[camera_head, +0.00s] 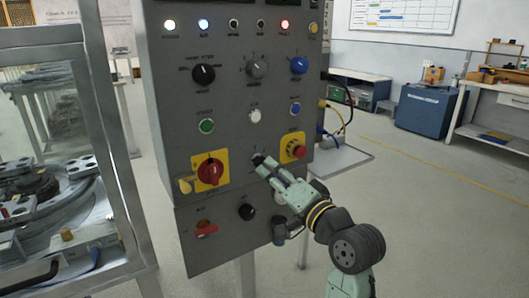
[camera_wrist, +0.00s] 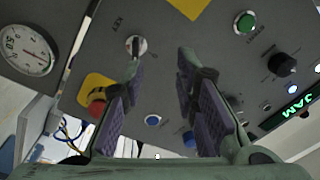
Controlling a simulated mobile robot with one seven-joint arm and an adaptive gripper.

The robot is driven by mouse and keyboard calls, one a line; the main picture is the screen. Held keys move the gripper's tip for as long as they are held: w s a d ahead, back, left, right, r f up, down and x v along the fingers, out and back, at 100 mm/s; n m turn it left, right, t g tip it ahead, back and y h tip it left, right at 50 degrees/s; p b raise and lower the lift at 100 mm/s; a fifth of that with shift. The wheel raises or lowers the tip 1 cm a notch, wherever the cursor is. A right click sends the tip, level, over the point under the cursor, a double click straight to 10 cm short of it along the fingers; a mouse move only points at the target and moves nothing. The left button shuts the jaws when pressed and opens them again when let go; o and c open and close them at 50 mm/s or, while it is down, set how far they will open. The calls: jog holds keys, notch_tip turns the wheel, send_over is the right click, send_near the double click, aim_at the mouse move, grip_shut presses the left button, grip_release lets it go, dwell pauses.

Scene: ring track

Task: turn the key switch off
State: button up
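The key switch (camera_wrist: 136,46) shows in the wrist view as a round silver lock with a dark slot, beside the label KEY on the grey panel. My gripper (camera_wrist: 158,58) is open and empty, its two purple-padded fingers pointing at the panel. The left finger's tip is close to the key switch, and the switch lies toward the left of the finger gap; I cannot tell if they touch. In the head view my gripper (camera_head: 260,161) reaches the panel between the red rotary switch (camera_head: 210,171) and the red emergency button (camera_head: 298,152), and it hides the key switch.
The grey control panel (camera_head: 180,110) carries lamps, knobs and buttons around my gripper. A round gauge (camera_wrist: 28,50) is at the left in the wrist view. A glass-sided machine frame (camera_head: 115,150) stands left of the panel. Open floor (camera_head: 430,220) lies to the right.

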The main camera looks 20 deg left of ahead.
aim_at(262, 163)
jog(key=shift+m+g+h, duration=0.3)
jog(key=shift+m, duration=0.2)
jog(key=w+a+p, duration=0.1)
jog(key=w, duration=0.1)
jog(key=w+a+f+p, duration=0.1)
jog(key=w+a, duration=0.3)
jog(key=w, duration=0.1)
jog(key=shift+w+a+f+p, duration=0.1)
jog(key=shift+a+f+p, duration=0.05)
jog(key=shift+f+p, duration=0.25)
jog(key=shift+c, duration=0.6)
grip_shut()
